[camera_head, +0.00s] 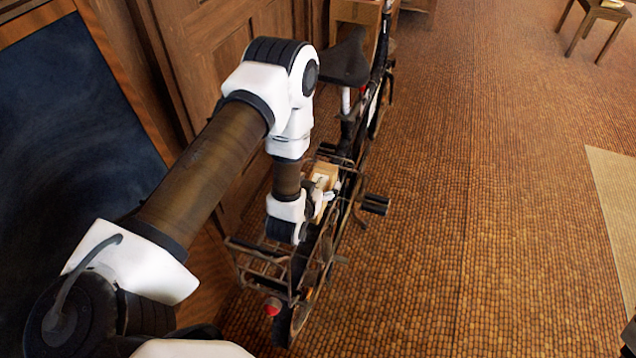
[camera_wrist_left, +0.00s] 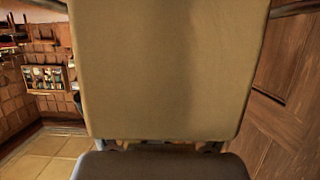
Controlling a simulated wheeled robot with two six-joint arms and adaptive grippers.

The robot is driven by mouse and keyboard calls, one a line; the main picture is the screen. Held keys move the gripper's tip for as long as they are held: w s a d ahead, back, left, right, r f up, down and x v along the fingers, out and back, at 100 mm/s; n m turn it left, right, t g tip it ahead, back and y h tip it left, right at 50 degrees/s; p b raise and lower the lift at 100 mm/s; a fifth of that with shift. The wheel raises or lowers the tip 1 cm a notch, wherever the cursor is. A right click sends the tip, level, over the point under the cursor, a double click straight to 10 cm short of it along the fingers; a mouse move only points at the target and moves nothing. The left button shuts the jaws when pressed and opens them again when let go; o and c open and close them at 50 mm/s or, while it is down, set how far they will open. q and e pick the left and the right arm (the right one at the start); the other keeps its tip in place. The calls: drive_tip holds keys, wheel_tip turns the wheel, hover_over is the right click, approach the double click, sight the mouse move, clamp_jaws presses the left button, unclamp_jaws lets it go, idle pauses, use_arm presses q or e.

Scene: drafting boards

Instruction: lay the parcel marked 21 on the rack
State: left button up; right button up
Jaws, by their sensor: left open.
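A tan parcel (camera_head: 326,172) shows beside my left wrist, over the dark bicycle (camera_head: 345,215) in the head view. Its plain face fills the middle of the left wrist view (camera_wrist_left: 170,70); no number is readable. My left gripper (camera_head: 328,192) is open, close against the parcel; the arm hides part of it. In the wrist view, small parts of the gripper (camera_wrist_left: 160,146) show at the parcel's lower edge. The wire rack (camera_head: 262,262) is at the bicycle's near end, above a red lamp. I cannot tell what supports the parcel. My right gripper is not in view.
A dark board (camera_head: 75,130) in a wooden frame stands at the left, beside wood panelling (camera_head: 215,45). The bicycle's saddle (camera_head: 345,62) rises beyond the arm. The brown floor (camera_head: 480,200) at the right is clear up to a pale mat (camera_head: 615,195). A small table (camera_head: 600,15) is far off.

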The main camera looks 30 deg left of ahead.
use_arm(q)
drive_tip(key=v, duration=0.7)
drive_tip(key=shift+s+d+r, duration=0.1)
drive_tip(key=shift+s, duration=0.15)
